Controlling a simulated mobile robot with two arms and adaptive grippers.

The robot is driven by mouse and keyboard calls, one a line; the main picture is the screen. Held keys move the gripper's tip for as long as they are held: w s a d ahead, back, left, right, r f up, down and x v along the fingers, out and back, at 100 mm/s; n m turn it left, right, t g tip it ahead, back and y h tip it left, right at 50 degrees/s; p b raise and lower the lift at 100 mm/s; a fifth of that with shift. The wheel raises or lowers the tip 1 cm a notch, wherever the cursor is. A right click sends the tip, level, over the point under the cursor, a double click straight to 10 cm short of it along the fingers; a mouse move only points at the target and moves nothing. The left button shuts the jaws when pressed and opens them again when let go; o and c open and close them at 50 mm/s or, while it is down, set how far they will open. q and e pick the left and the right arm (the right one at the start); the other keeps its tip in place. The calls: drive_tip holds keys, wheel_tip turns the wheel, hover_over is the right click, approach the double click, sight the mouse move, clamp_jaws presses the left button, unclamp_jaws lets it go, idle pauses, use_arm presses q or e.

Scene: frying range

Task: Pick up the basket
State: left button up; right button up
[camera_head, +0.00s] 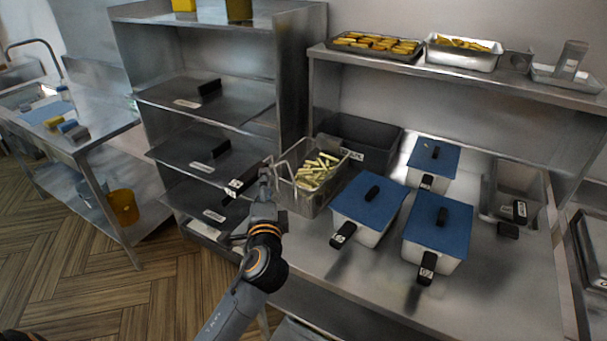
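The metal basket (309,201) with pale cut fries in it sits at the left end of the steel counter. Its black handle (241,183) with a white label sticks out to the left. My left gripper (265,175) is at the handle, close to the basket's left side. The fingers are small and partly hidden, so I cannot tell whether they are shut on the handle. My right gripper is not in view.
A dark bin (362,132) stands behind the basket. Several blue-lidded containers (368,200) with black handles stand to its right. A steel rack (200,153) with labelled trays is at the left. Food trays (376,45) lie on the upper shelf (480,76).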

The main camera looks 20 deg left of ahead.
sight(262, 167)
use_arm(q)
drive_tip(key=p+x, duration=0.1)
drive_tip(key=x, duration=0.2)
drive_tip(key=p+x, duration=0.1)
drive_tip(key=x, duration=0.1)
drive_tip(key=shift+a+r+p, duration=0.3)
drive_tip(key=shift+a, duration=0.15)
drive_tip(key=shift+w+a+f, duration=0.1)
drive_tip(key=shift+w+a, duration=0.05)
drive_tip(key=shift+w, duration=0.2)
drive_tip(key=shift+c, duration=0.2)
drive_tip(key=shift+s, duration=0.1)
clamp_jaws()
